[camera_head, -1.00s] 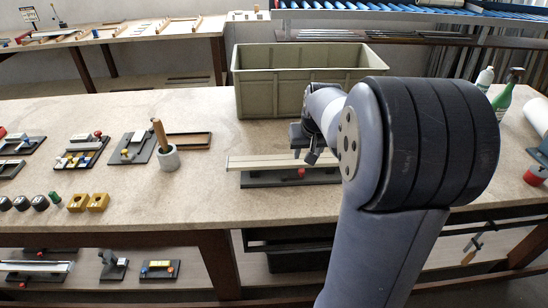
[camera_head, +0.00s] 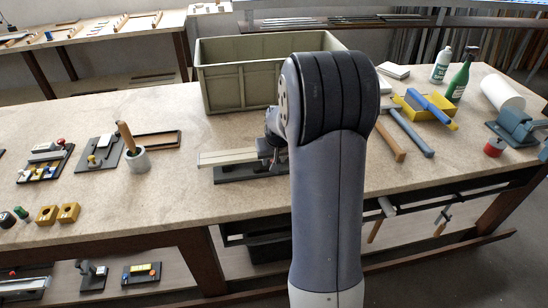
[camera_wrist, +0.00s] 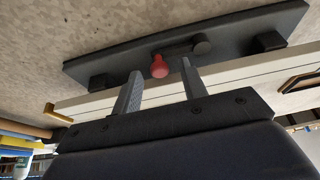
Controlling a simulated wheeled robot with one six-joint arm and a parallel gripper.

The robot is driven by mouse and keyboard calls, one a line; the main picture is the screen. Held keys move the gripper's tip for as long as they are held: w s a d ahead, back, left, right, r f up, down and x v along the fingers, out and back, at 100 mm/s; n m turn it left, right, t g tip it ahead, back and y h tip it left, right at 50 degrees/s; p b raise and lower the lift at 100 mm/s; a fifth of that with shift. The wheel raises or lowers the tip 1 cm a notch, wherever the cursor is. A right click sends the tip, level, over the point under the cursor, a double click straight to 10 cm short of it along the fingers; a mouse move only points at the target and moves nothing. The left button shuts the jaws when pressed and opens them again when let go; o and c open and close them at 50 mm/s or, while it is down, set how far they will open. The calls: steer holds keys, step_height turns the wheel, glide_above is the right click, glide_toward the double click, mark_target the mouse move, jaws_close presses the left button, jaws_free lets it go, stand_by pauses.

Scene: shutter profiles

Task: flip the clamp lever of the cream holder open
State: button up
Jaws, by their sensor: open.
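The cream holder is a long cream bar on a dark base plate. In the head view the bar (camera_head: 228,157) lies on the bench in front of the green-grey crate. In the wrist view its dark base (camera_wrist: 110,67) crosses the top and the cream bar (camera_wrist: 231,76) runs below. The clamp lever is a dark arm (camera_wrist: 186,48) lying along the base, with a red knob (camera_wrist: 159,67) at its left end. My gripper (camera_wrist: 160,70) is open, its fingertips either side of the knob in the picture; contact cannot be told. In the head view my arm hides the holder's right end.
The crate (camera_head: 222,85) stands behind the holder. A mortar with a wooden-handled pestle (camera_head: 137,158) stands to the left. Hammers (camera_head: 389,143), a yellow box (camera_head: 410,112) and a vise (camera_head: 515,127) are to the right. Bench in front of the holder is clear.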

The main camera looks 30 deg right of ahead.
jaws_close()
stand_by(0.4)
steer(key=shift+s, duration=0.1)
steer(key=m+b, duration=0.1)
steer(key=s+a+m+h+b, duration=0.1)
steer(key=m, duration=0.1)
steer(key=shift+f, duration=0.15)
steer(key=m+b, duration=0.1)
steer(key=s+a+m+g+h+b, duration=0.1)
steer(key=m+b, duration=0.2)
steer(key=m, duration=0.1)
steer(key=shift+s+a+g+h+b, duration=0.2)
steer(key=shift+a+g+h+b, duration=0.1)
steer(key=shift+a, duration=0.1)
steer(key=m+b, duration=0.1)
steer(key=a+m+g, duration=0.1)
steer(key=m, duration=0.1)
steer(key=shift+s+a+h+b, duration=0.2)
steer(key=shift+h+b, duration=0.1)
steer(key=shift+b, duration=0.1)
steer(key=shift+a+m+g+b, duration=0.2)
steer(key=shift+a+m+g, duration=0.15)
steer(key=shift+m, duration=0.35)
steer(key=shift+a+m+g+b, duration=0.15)
steer(key=shift+a+m+g, duration=0.15)
steer(key=shift+m, duration=0.4)
